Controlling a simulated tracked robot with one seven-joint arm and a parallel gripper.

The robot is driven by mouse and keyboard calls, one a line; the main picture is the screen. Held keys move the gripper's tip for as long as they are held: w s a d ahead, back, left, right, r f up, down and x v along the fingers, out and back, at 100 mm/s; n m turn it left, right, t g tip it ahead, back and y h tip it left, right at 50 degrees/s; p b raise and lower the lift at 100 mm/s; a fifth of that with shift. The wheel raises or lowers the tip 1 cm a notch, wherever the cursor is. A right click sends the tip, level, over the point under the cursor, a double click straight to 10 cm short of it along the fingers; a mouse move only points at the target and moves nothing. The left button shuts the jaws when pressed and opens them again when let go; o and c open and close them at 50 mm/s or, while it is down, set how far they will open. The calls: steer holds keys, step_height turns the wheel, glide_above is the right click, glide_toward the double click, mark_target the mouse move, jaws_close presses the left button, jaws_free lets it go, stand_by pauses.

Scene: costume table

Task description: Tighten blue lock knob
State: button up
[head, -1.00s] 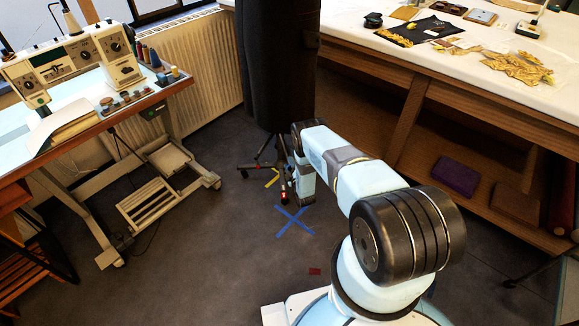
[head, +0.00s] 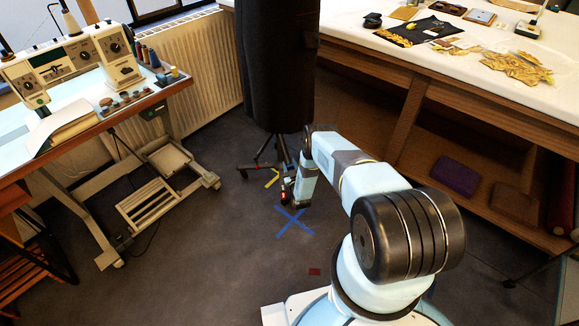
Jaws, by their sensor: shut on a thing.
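My arm reaches out to the foot of a dark dress form (head: 280,70) on a stand with legs (head: 262,166). My gripper (head: 286,192) is at the end of the wrist, low beside the stand, with a small red spot showing on or next to it. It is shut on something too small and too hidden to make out. I cannot make out the blue lock knob. The wrist and the dress form hide part of the stand around the gripper.
A sewing machine (head: 68,62) stands on a wheeled table at left. A long worktable (head: 450,62) with cloth pieces and a lower shelf is at right. A blue tape cross (head: 293,221) and a red patch (head: 315,271) mark the otherwise clear floor in front.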

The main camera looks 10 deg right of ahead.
steer(key=m, duration=0.3)
steer(key=m+h, duration=0.1)
steer(key=m, duration=0.1)
steer(key=shift+s+f, duration=0.2)
steer(key=shift+f, duration=0.05)
steer(key=m+h, duration=0.1)
steer(key=m, duration=0.4)
steer(key=m+g+h, duration=0.1)
steer(key=m, duration=0.4)
steer(key=shift+d, duration=0.1)
steer(key=shift+d+m+g, duration=0.1)
steer(key=shift+m+g, duration=0.2)
steer(key=shift+m, duration=2.1)
steer(key=o, duration=0.7)
steer(key=shift+f, duration=0.1)
steer(key=o, duration=0.3)
steer(key=shift+w, duration=0.15)
steer(key=shift+o, duration=0.2)
